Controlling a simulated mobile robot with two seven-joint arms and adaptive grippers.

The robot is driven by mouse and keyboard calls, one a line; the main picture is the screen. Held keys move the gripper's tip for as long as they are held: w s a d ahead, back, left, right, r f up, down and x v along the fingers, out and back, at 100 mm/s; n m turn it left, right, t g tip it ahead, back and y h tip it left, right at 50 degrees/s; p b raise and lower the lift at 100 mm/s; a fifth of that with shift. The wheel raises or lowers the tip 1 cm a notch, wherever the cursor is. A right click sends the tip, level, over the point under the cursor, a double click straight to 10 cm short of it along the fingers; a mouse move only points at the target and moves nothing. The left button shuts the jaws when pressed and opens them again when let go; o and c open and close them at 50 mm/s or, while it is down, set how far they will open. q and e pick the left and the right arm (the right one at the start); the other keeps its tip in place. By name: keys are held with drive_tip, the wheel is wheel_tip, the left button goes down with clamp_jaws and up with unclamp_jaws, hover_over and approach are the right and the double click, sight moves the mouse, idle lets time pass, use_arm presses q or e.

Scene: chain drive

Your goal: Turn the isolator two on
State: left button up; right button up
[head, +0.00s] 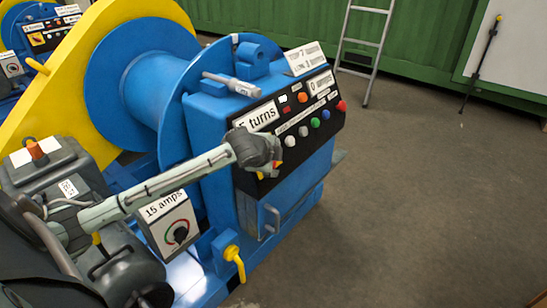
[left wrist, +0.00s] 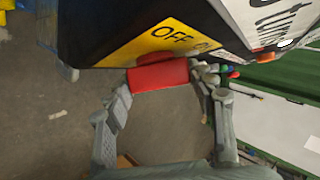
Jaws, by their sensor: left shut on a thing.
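In the left wrist view, a red isolator handle (left wrist: 160,75) stands out from a yellow plate (left wrist: 165,42) marked OFF, with a second marking partly legible beside it. My left gripper (left wrist: 165,84) has one finger at each end of the handle and is shut on it. In the head view, my left gripper (head: 268,160) is at the lower left of the black control panel (head: 301,137) on the blue winch. It hides most of the isolator there. I cannot tell the handle's exact setting or read an isolator number. My right gripper is in neither view.
Coloured buttons (head: 314,122) sit right of the gripper on the panel, below a "turns" label (head: 257,117). A "15 amps" dial box (head: 171,224) and a yellow lever (head: 234,260) are lower down. Another machine's panel (head: 52,33) shows top left. The floor at right is clear.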

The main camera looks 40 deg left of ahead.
use_arm(q)
drive_tip(key=shift+a+r+m+g+h, duration=0.1)
drive_tip(key=shift+m+g+h, duration=0.3)
drive_tip(key=shift+m+g, duration=0.3)
drive_tip(key=o, duration=1.2)
drive_tip(key=v, duration=1.1)
drive_tip(key=shift+s+r, duration=0.1)
drive_tip(key=shift+r, duration=0.35)
drive_tip(key=x, duration=1.2)
drive_tip(key=shift+s+f, duration=0.15)
drive_tip(key=shift+s, duration=0.05)
